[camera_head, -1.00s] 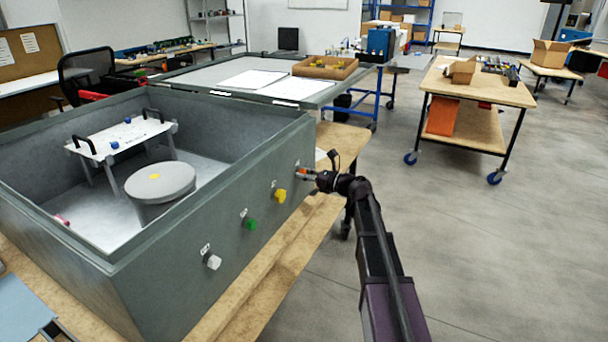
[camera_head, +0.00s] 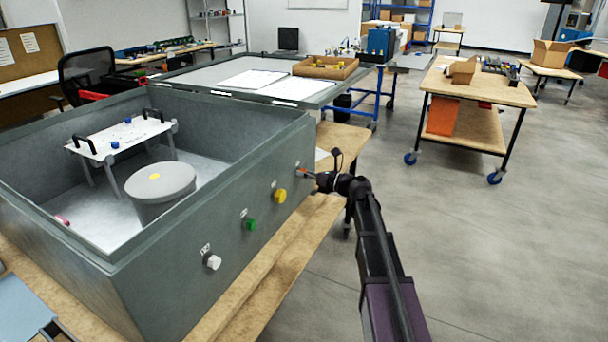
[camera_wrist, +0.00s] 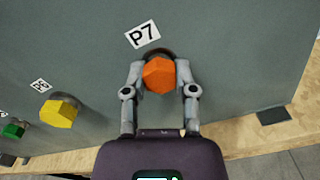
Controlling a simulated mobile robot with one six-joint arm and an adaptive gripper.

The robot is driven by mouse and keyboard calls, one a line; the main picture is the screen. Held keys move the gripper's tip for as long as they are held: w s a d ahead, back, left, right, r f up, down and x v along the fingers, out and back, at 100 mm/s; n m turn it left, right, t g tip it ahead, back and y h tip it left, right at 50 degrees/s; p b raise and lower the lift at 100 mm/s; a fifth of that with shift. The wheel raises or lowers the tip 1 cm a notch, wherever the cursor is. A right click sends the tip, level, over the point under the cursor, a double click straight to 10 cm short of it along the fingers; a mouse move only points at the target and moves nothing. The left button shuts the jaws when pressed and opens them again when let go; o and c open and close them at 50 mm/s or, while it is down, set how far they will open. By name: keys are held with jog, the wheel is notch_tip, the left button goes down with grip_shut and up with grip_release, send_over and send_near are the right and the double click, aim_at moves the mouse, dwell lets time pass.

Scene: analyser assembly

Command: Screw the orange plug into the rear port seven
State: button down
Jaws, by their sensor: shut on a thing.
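The orange plug (camera_wrist: 159,75) is a faceted knob between the two fingers of my gripper (camera_wrist: 160,82) in the wrist view. My gripper is shut on it. The plug is at the grey wall just below the P7 label (camera_wrist: 143,34), over a dark round port (camera_wrist: 158,54) whose upper rim shows behind it. How deep the plug sits in the port is hidden. In the head view my gripper (camera_head: 310,176) is at the right end of the box wall, and only a small orange bit of the plug (camera_head: 303,172) shows.
A yellow plug (camera_head: 279,196), a green plug (camera_head: 250,224) and a white plug (camera_head: 212,262) sit along the same wall of the grey box (camera_head: 165,285). Inside stand a grey cylinder (camera_head: 163,190) and a white raised plate (camera_head: 118,136). The floor to the right is open.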

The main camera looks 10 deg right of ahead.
jog(key=shift+m, duration=0.8)
jog(key=shift+c, duration=1.4)
grip_release()
jog(key=shift+s, duration=0.1)
jog(key=v, duration=0.7)
